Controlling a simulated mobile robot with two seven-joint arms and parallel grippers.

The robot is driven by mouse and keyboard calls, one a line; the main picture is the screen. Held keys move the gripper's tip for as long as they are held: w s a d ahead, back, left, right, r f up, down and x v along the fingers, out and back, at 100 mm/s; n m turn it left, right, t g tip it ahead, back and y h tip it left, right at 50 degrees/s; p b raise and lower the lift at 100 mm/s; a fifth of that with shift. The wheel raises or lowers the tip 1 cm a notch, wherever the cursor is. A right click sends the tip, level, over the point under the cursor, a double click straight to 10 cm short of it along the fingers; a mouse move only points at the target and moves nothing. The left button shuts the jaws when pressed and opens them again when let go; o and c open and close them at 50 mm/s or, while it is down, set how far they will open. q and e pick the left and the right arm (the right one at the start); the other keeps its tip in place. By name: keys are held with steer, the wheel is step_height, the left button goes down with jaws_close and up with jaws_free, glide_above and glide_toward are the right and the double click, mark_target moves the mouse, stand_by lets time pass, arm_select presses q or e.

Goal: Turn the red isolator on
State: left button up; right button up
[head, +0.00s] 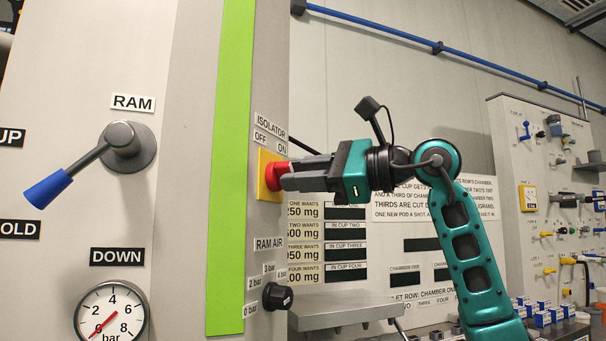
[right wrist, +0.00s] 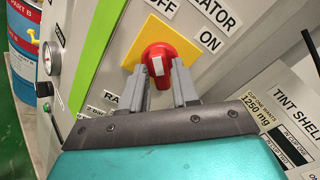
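The red isolator knob (head: 275,176) sits on a yellow square plate (head: 263,190) on the side face of the grey machine. OFF and ON labels stand above it. My right gripper (head: 290,176) reaches in from the right at the knob. In the right wrist view the knob (right wrist: 162,62) has a white mark on its front, and the two grey fingers (right wrist: 161,80) lie close on either side of its handle, seemingly shut on it. The fingers partly hide the knob, so its exact pointing is hard to read. My left gripper is not in view.
Below the isolator is a black RAM AIR dial (head: 277,297). A ram lever with a blue grip (head: 48,189) and a pressure gauge (head: 110,313) are on the left panel. A grey shelf (head: 342,309) juts out below my right arm. A tool board (head: 550,200) stands at right.

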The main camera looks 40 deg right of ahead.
jaws_close()
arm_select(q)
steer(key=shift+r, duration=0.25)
arm_select(e)
steer(key=shift+m, duration=0.4)
arm_select(q)
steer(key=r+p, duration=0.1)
steer(key=p, duration=0.1)
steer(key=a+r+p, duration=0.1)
steer(key=p, duration=0.1)
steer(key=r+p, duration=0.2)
steer(key=p, duration=0.1)
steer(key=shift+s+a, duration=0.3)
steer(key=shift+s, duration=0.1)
arm_select(e)
steer(key=m, duration=1.7)
steer(key=shift+f, duration=0.1)
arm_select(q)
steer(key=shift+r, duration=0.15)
arm_select(e)
steer(key=shift+o, duration=1.7)
jaws_free()
steer(key=shift+d, duration=0.1)
